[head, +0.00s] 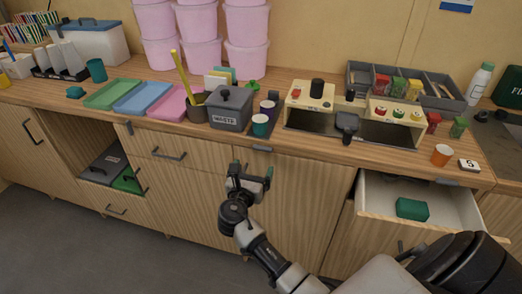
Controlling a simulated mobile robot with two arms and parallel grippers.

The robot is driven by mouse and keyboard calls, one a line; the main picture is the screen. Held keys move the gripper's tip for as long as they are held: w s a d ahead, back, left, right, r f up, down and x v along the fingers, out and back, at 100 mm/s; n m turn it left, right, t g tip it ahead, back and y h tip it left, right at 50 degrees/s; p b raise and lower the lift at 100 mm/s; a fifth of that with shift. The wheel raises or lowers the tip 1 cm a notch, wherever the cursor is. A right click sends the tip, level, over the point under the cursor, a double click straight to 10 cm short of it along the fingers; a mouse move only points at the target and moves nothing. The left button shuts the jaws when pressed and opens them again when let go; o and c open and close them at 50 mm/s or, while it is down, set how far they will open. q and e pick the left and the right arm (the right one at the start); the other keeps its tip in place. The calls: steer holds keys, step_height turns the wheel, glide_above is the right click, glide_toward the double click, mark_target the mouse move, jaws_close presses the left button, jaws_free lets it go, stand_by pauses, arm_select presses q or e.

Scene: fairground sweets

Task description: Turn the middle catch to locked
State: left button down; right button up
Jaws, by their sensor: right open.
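Three small grey catches sit along the front edge of the wooden counter. The middle catch (262,149) lies flat along the edge, above a cabinet door (290,205). The left catch (128,127) looks more upright, and the right catch (447,182) lies along the edge above an open drawer. My right gripper (252,170) is open and empty, in front of the cabinet door. It is just below the middle catch in the picture and looks apart from it. Any lock marking is too small to read. My left gripper is out of view.
The open drawer (372,209) juts out at right with a green box (411,209) inside. A waste bin (231,108), cups and a cream dispenser (308,98) stand on the counter (330,153). An orange cup (441,155) stands near the right edge.

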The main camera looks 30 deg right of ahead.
mark_target(262, 149)
steer(key=x, duration=0.7)
steer(key=shift+w+d, duration=0.2)
steer(key=shift+w, duration=0.05)
steer(key=shift+w+d+f, duration=0.1)
steer(key=shift+w+d, duration=0.3)
steer(key=shift+d, duration=0.1)
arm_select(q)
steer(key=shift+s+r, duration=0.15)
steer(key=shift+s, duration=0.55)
arm_select(e)
steer(key=c, duration=0.9)
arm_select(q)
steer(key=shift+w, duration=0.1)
arm_select(e)
steer(key=shift+c, duration=0.2)
